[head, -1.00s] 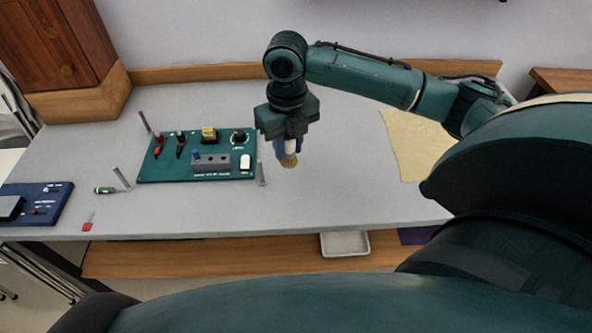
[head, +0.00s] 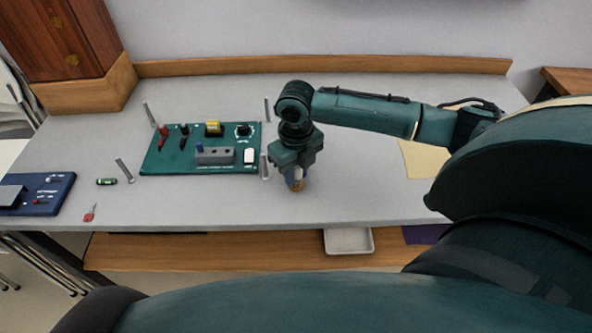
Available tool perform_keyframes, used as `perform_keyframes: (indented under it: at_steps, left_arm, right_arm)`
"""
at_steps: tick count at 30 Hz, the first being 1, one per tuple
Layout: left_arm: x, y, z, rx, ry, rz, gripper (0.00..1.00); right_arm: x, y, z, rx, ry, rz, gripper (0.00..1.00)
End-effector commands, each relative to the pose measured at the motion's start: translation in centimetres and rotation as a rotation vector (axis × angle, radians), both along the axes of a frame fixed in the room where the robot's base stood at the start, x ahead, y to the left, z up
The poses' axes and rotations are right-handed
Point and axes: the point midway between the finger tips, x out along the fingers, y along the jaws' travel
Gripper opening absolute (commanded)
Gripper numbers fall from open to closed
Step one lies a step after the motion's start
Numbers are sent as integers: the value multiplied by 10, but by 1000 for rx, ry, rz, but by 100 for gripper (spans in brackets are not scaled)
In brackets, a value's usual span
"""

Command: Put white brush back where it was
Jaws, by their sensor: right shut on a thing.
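My right gripper (head: 294,174) is right of the green board, low over the grey table or at its surface. It is shut on the brush (head: 297,186), which points down. I cannot tell whether the brush touches the table. My left gripper is not in view.
The green circuit board (head: 190,163) has several metal posts around it. A small green cylinder (head: 106,181), a red-tipped piece (head: 90,213) and a blue device (head: 45,195) lie left. A tan sheet (head: 425,160) lies right. The table (head: 350,205) is clear around the gripper.

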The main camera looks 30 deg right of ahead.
Motion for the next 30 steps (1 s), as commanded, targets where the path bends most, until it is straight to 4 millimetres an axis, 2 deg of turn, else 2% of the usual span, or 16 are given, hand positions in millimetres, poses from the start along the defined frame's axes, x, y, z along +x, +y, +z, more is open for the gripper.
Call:
perform_keyframes:
  at_steps: [8, 9, 16, 25, 30]
  left_arm:
    - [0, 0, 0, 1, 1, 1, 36]
    - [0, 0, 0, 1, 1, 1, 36]
    - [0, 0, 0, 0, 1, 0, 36]
    - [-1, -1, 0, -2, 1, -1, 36]
    - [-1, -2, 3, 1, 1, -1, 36]
  right_arm:
    - [0, 0, -2, 0, 0, 0, 4]
    - [0, 0, -2, -1, 0, 0, 29]
    - [0, 0, -2, 0, 0, 0, 48]
    - [1, 0, 1, 0, -2, 0, 48]
    - [1, 0, 25, -1, -5, -1, 48]
